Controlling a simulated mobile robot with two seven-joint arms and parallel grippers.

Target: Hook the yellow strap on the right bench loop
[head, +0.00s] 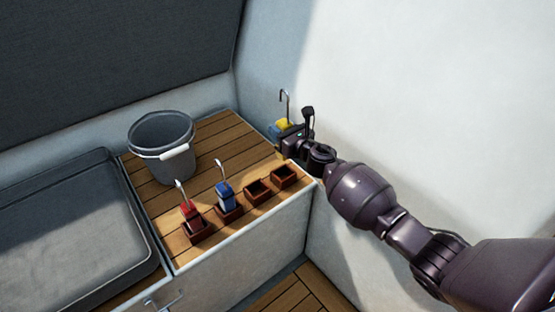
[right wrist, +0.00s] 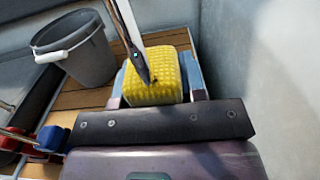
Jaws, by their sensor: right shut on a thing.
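The yellow strap (head: 284,125) is a bundled yellow block with a metal hook (head: 284,96) standing up from it. My right gripper (head: 287,132) is shut on it above the far right end of the wooden bench top (head: 232,137), close to the white wall. In the right wrist view the yellow strap (right wrist: 152,80) sits between the fingers, with the metal hook shank rising in front of it. The gripper partly hides the strap in the head view. I cannot make out a bench loop in either view. My left gripper is not in view.
A red strap (head: 188,212) and a blue strap (head: 225,196), each with an upright hook, stand in small brown boxes along the bench's front edge. Two boxes (head: 257,190) beside them are empty. A grey bucket (head: 160,145) stands behind. A grey cushion (head: 75,232) lies left.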

